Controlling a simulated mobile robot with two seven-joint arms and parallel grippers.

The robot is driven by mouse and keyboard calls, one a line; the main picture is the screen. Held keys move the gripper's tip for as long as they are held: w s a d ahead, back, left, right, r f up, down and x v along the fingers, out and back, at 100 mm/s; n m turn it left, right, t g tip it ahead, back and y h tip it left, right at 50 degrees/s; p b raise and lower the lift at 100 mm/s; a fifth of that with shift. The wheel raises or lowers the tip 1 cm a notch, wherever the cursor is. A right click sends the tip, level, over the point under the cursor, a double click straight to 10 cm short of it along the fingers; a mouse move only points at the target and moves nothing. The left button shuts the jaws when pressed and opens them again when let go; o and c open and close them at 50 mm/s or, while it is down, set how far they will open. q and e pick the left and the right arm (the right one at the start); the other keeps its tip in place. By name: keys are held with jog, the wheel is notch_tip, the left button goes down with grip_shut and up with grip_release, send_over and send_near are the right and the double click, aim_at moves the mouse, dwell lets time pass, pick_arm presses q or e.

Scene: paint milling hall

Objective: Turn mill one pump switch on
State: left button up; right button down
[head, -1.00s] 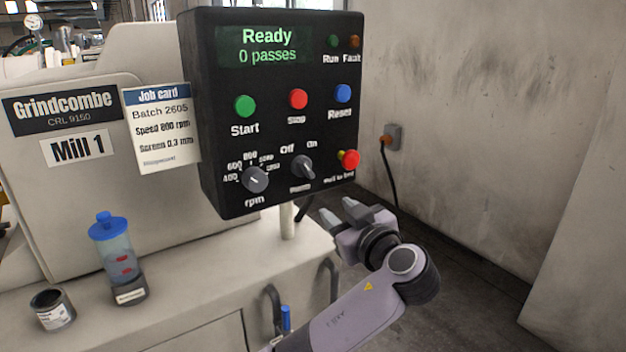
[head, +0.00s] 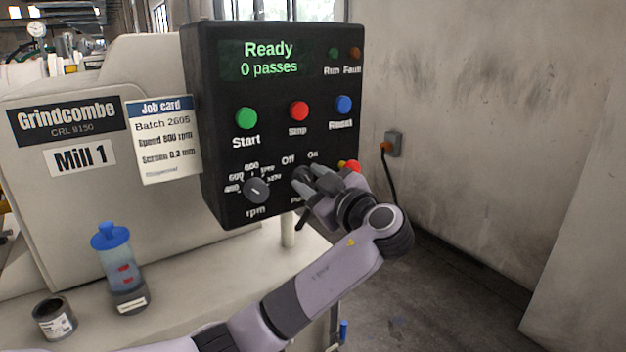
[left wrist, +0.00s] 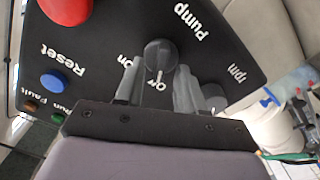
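The pump switch (head: 301,174) is a dark rotary knob low on the black control panel (head: 215,120) of Mill 1, partly covered by my left gripper in the head view. In the left wrist view the pump switch (left wrist: 160,54) shows clearly, and its white pointer mark is toward "Off". My left gripper (head: 311,180) is at the panel face. In the left wrist view the left gripper (left wrist: 158,70) is open, one finger on each side of the knob, with small gaps seen. Whether a finger touches the knob I cannot tell. My right gripper is not in view.
The rpm knob (head: 256,190) is left of the switch, and a red mushroom button (head: 352,167) is close on the right, partly behind my gripper. Start (head: 246,118), Stop (head: 299,111) and Reset (head: 343,104) are above. A blue-lidded bottle (head: 118,268) and a can (head: 54,318) stand lower left.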

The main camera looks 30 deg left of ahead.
pick_arm(q)
jog(key=shift+c, duration=0.3)
grip_shut()
